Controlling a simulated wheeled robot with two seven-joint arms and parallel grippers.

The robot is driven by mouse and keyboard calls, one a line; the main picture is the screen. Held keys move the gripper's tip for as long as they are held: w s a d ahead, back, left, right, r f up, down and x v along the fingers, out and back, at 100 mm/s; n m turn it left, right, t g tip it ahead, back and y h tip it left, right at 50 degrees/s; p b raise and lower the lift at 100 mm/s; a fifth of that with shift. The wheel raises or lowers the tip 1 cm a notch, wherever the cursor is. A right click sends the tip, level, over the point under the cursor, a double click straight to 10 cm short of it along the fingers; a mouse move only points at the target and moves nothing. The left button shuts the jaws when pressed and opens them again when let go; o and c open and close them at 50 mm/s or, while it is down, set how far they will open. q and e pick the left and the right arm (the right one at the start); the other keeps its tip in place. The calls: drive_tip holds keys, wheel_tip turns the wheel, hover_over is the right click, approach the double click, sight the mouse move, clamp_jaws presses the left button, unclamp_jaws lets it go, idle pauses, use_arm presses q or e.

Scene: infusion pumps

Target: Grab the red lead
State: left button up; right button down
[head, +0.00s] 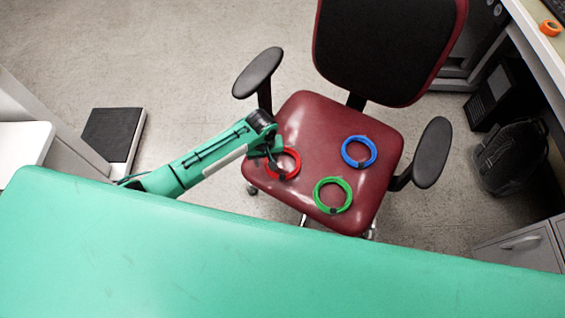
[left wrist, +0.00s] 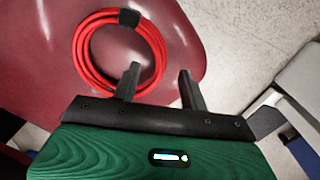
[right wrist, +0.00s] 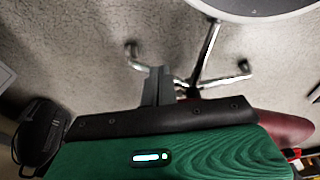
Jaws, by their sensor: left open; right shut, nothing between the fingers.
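The red lead (head: 298,160) is a coiled ring lying on the left side of the dark red chair seat (head: 310,120). It also shows in the left wrist view (left wrist: 80,52), with a black tie at its top. My left gripper (head: 268,158) is at the lead's left side and partly hides it in the head view. In the left wrist view its fingers (left wrist: 158,75) are open, one overlapping the coil's lower right part, the other outside the ring to the right. Whether they touch it I cannot tell. My right gripper (right wrist: 158,85) is shut and empty, away over the floor.
A blue coiled lead (head: 373,152) and a green coiled lead (head: 349,196) lie on the same seat. The chair has black armrests (head: 432,153) on both sides and a tall backrest (head: 385,45). A green surface (head: 250,270) fills the front. An orange roll (head: 551,28) is at top right.

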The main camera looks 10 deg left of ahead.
use_arm(q)
wheel_tip(320, 180, down, 2)
drive_tip(key=shift+f, duration=0.2)
clamp_jaws()
drive_tip(key=shift+r, duration=0.2)
